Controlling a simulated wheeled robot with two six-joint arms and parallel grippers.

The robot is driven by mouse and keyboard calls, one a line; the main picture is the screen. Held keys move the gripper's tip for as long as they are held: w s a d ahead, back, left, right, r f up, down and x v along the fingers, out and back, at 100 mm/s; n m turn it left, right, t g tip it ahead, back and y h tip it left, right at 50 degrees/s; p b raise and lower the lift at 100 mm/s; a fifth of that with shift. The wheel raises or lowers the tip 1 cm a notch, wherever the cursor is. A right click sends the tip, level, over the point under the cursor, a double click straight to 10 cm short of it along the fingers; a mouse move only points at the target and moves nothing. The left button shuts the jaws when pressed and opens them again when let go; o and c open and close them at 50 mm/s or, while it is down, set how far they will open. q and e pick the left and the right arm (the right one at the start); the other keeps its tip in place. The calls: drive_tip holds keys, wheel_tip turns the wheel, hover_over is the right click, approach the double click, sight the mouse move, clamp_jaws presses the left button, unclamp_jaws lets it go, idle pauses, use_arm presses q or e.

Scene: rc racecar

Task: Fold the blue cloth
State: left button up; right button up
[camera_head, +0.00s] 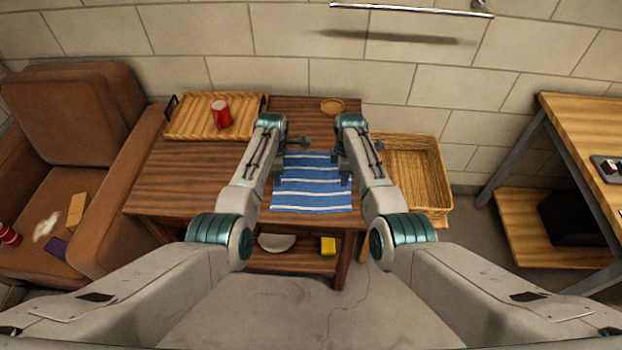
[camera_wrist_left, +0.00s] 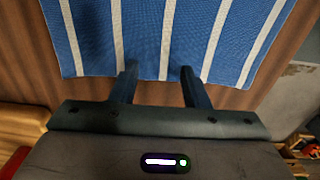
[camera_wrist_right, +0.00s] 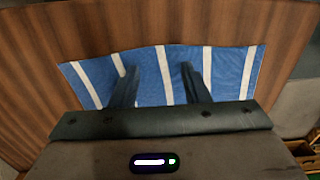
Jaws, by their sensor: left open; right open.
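The blue cloth (camera_head: 311,190) with white stripes lies spread flat on the dark wooden table (camera_head: 190,176), near its right side. My left gripper (camera_head: 278,168) is open at the cloth's left edge; in the left wrist view its fingertips (camera_wrist_left: 158,68) overlap the edge of the cloth (camera_wrist_left: 145,40). My right gripper (camera_head: 341,169) is open at the cloth's right edge; in the right wrist view its fingertips (camera_wrist_right: 160,68) show over the cloth (camera_wrist_right: 220,70). Nothing is between either pair of fingers that I can make out as gripped. Whether the fingers touch the cloth I cannot tell.
A small round dish (camera_head: 333,107) is at the back. A wicker basket (camera_head: 440,185) stands right of the table. A brown armchair (camera_head: 80,115) is at left. The table's left part is clear.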

drive_tip(key=shift+f, duration=0.1)
use_arm(q)
drive_tip(key=shift+f, duration=0.2)
use_arm(e)
drive_tip(key=shift+f, duration=0.15)
use_arm(q)
drive_tip(key=shift+r, duration=0.1)
clamp_jaws()
use_arm(e)
clamp_jaws()
drive_tip(key=shift+s, duration=0.1)
